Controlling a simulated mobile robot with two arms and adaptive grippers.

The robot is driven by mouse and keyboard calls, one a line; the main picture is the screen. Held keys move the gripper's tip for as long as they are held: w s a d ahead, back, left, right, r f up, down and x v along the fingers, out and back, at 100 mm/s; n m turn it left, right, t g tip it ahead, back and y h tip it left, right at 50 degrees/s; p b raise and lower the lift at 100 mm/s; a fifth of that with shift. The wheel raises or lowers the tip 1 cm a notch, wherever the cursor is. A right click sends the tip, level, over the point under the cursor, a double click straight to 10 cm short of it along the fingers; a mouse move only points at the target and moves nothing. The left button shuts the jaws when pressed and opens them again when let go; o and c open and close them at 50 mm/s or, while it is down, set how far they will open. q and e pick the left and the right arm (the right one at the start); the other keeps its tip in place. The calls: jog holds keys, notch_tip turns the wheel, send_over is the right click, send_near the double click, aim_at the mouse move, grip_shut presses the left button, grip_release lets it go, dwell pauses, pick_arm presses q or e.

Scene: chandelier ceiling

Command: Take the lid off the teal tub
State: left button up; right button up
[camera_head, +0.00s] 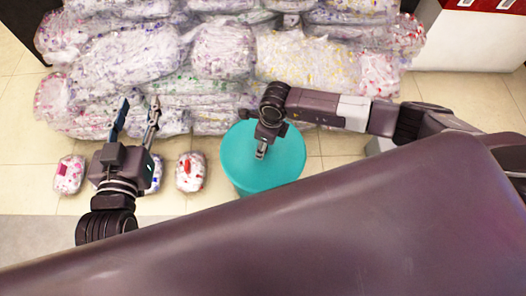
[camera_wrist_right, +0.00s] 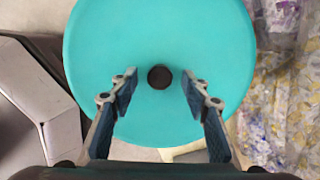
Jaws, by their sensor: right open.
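The teal tub (camera_head: 230,160) stands on the floor with its round teal lid on top, seen from above in the head view. In the right wrist view the lid (camera_wrist_right: 160,35) fills the middle, with a small dark round knob (camera_wrist_right: 159,77) at its centre. My right gripper (camera_wrist_right: 158,88) is open over the lid, one finger on each side of the knob and apart from it. In the head view my right gripper (camera_head: 261,152) hangs above the lid and hides the knob. My left gripper (camera_head: 137,108) is open and empty, left of the tub.
A large pile of clear plastic bags with coloured contents (camera_head: 215,55) lies behind the tub. Small bags lie on the floor to the left, one (camera_head: 190,172) near the tub. A white and red unit (camera_head: 470,45) stands at the back right. Tiled floor right of the tub is partly free.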

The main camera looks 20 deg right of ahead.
pick_arm(q)
jog(key=shift+w+d+r+t, duration=0.1)
jog(key=shift+r+t, duration=0.15)
jog(key=shift+r, duration=0.2)
jog(key=shift+w+d+r+t, duration=0.1)
jog(key=shift+r+t, duration=0.15)
jog(key=shift+r, duration=0.15)
pick_arm(e)
jog(key=shift+f, duration=0.4)
grip_shut()
